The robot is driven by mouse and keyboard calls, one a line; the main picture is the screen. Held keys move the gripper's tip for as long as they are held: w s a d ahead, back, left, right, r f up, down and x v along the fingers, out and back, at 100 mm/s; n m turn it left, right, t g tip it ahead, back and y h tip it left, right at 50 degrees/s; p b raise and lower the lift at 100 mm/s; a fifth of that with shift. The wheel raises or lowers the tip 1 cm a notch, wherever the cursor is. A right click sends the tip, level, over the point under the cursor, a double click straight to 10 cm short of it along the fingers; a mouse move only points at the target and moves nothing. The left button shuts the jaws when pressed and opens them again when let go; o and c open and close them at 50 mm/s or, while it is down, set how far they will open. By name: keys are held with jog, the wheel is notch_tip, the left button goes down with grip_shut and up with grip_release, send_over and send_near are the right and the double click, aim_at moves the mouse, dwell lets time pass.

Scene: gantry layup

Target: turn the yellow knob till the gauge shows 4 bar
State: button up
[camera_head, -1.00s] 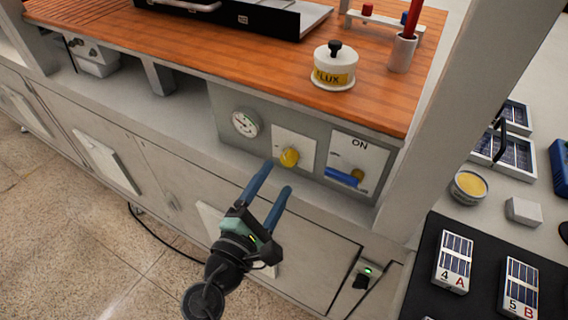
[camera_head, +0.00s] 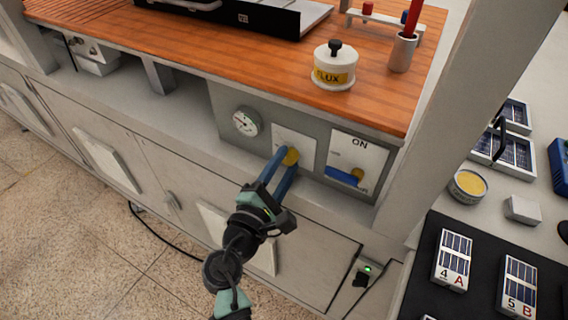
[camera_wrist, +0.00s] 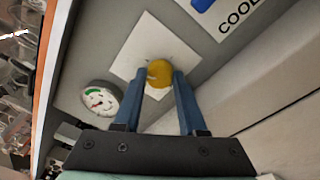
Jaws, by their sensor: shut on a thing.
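The yellow knob (camera_head: 290,157) sits on a white plate on the grey panel under the wooden worktop. My gripper (camera_head: 279,161) has its two blue fingers on either side of the knob and is shut on it. In the wrist view the knob (camera_wrist: 159,73) shows between the fingertips of my gripper (camera_wrist: 158,80). The round gauge (camera_head: 246,122) is left of the knob; it also shows in the wrist view (camera_wrist: 101,100), with a green arc, a red mark and a needle. The reading is too small to tell.
Right of the knob is a plate marked ON with a blue lever (camera_head: 342,178). A FLUX pot (camera_head: 334,66) stands on the worktop (camera_head: 270,58) above. A grey post (camera_head: 455,110) rises at the right. White cabinet doors lie below the panel.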

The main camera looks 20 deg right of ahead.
grip_shut()
jog(key=shift+f+b, duration=0.1)
jog(key=shift+b, duration=0.2)
jog(key=m+b, duration=0.2)
jog(key=b, duration=0.1)
jog(key=shift+f+m, duration=0.25)
jog(key=shift+m, duration=0.05)
jog(key=m+b, duration=0.3)
jog(key=b, duration=0.2)
jog(key=shift+f+m+h, duration=0.1)
jog(key=shift+m+h, duration=0.2)
jog(key=shift+m, duration=0.1)
jog(key=m+b, duration=0.5)
jog(key=b, duration=0.1)
jog(key=shift+a+h+b, duration=0.1)
jog(key=shift+h+b, duration=0.2)
jog(key=shift+h, duration=0.1)
jog(key=shift+r+m+b, duration=0.2)
jog(key=shift+m+b, duration=0.85)
jog(key=shift+m, duration=0.15)
jog(key=shift+r+m, duration=0.1)
jog(key=shift+m, duration=0.2)
